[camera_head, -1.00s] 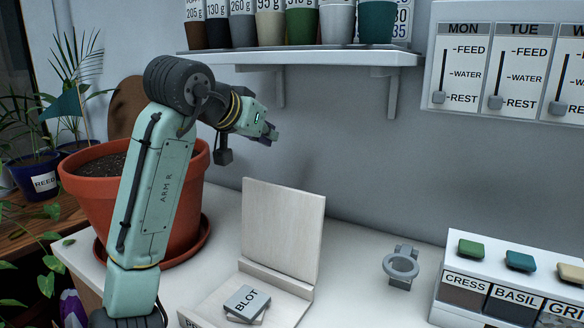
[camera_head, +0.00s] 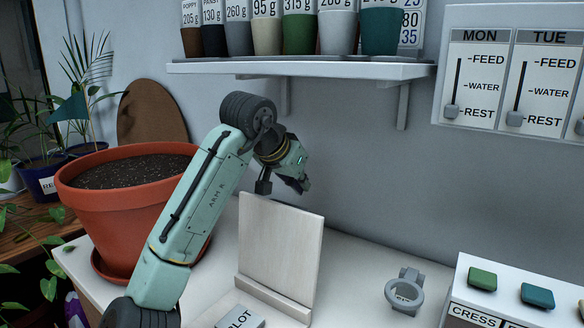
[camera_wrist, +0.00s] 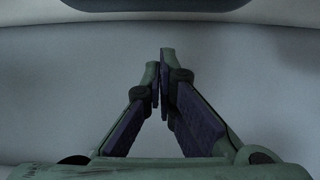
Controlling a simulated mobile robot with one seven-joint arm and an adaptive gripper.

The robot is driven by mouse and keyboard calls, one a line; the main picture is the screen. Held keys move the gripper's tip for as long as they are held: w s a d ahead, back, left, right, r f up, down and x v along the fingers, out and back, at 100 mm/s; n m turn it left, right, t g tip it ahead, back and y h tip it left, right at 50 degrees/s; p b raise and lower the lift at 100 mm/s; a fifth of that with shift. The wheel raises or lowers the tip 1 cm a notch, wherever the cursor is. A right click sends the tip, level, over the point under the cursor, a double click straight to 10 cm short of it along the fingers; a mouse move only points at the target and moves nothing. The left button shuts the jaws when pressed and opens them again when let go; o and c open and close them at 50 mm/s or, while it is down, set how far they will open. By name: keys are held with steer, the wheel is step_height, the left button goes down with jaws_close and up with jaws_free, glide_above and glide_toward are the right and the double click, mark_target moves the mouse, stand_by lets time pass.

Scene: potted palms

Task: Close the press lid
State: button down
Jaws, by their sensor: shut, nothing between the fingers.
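The press is in the head view. Its pale wooden lid (camera_head: 280,248) stands open, near upright, hinged at the back of the press base (camera_head: 268,302). A grey block marked BLOT (camera_head: 238,318) lies on the base, partly cut off by the bottom edge of the picture. My gripper (camera_head: 305,186) is above and behind the lid's top edge, near the wall, pointing down to the right. It looks apart from the lid. In the wrist view my gripper (camera_wrist: 162,60) is shut and empty, with pale wall or surface beyond; the lid is not visible there.
A shelf (camera_head: 300,70) with several cups hangs on the wall above. A large terracotta pot (camera_head: 120,215) stands left of the press, behind my arm. A grey ring holder (camera_head: 404,292) and a seed box (camera_head: 490,318) stand to the right. White table lies clear between press and ring.

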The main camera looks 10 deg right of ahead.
steer(key=shift+s+a+f+p, duration=0.25)
steer(key=shift+s+a+f, duration=0.05)
steer(key=shift+s+a, duration=0.3)
steer(key=shift+s+a+f+p, duration=0.2)
steer(key=shift+s+a+f, duration=0.05)
steer(key=shift+s+a, duration=0.3)
